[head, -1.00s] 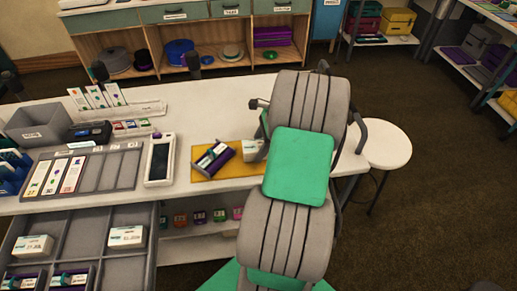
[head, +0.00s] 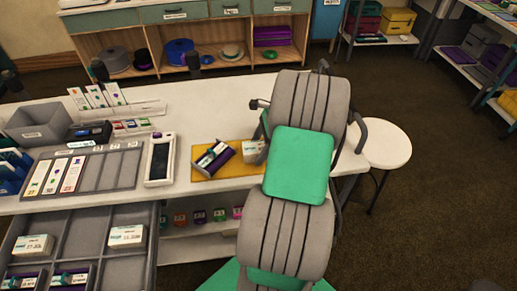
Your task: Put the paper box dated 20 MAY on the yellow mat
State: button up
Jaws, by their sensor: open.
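A yellow mat (head: 206,174) lies on the white table, left of my arm. A white paper box (head: 251,152) is at the mat's right part, close to my arm, which may cover some of it. Its label is too small to read. Two other white paper boxes, one at the left (head: 33,247) and one at the right (head: 127,237), lie in the open grey drawer tray. Their dates cannot be read. My gripper's fingers are hidden behind my grey and green arm, so contact with the box on the mat cannot be seen.
A white framed device (head: 160,159), a grey card rack (head: 105,170) and a grey bin (head: 38,122) stand further left. A round white stool (head: 385,145) is right of my arm. The back middle table is clear.

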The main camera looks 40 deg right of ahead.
jog(key=p+v, duration=0.1)
jog(key=v, duration=1)
jog(key=shift+r+p, duration=0.25)
jog(key=shift+p, duration=0.1)
jog(key=w+a+r+n+h, duration=0.1)
jog(key=w+a+r+n, duration=0.2)
jog(key=a+n, duration=0.5)
jog(key=w+a+r+n+h, duration=0.1)
jog(key=w+a+r+n, duration=0.3)
jog(key=a, duration=0.9)
jog(key=s+a+f+n+t+h, duration=0.1)
jog(key=s+a+f+n, duration=0.1)
jog(key=s+a+n, duration=0.7)
jog(key=a+n, duration=0.1)
jog(key=n, duration=0.3)
jog(key=shift+s+h, duration=0.25)
jog(key=shift+h, duration=0.15)
jog(key=shift+a+f, duration=0.1)
jog(key=shift+a, duration=0.05)
